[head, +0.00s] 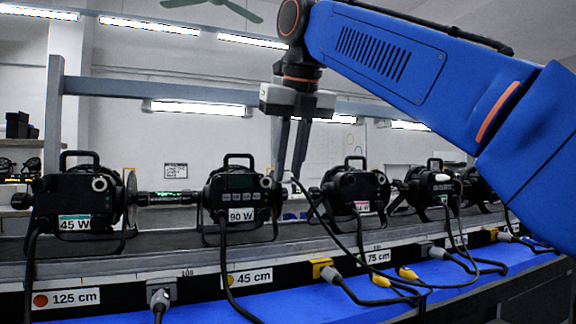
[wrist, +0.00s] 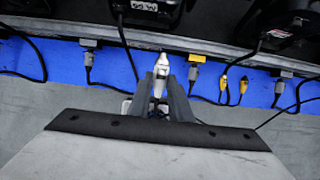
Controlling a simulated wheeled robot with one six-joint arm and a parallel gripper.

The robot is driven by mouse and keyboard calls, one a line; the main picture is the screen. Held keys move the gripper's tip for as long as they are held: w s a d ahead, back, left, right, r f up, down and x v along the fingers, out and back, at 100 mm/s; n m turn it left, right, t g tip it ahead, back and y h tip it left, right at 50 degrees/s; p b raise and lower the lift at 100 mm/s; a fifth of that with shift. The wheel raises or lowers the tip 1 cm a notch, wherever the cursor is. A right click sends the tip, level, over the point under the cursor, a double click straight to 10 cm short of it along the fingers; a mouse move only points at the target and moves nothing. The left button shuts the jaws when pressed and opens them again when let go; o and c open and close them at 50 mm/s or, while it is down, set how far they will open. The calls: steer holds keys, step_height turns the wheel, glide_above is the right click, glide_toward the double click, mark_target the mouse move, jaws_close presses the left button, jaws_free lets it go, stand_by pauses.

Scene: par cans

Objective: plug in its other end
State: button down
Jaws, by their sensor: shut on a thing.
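My gripper (head: 291,176) hangs fingers down above the rail, between the 90 W lamp (head: 238,196) and the lamp to its right. In the wrist view its dark fingers are shut on a pale grey plug (wrist: 161,66). Another yellow socket (head: 230,281) sits by the 45 cm label.
A grey socket (head: 162,289) at left has a grey plug at it. Two yellow plugs (head: 381,281) (head: 407,273) lie with cables on the blue surface (head: 290,303). Cables cross in front of the 75 cm label. The 45 W lamp (head: 76,199) and others line the rail.

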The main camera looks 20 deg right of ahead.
steer(key=w+f, duration=0.1)
steer(key=w, duration=0.6)
steer(key=shift+w+f, duration=0.15)
steer(key=shift+f, duration=0.15)
steer(key=shift+w, duration=0.2)
stand_by(0.5)
steer(key=shift+w+d, duration=0.1)
steer(key=shift+w, duration=1.1)
steer(key=shift+w, duration=1.05)
stand_by(0.8)
steer(key=c, duration=1.5)
jaws_free()
steer(key=shift+c, duration=0.2)
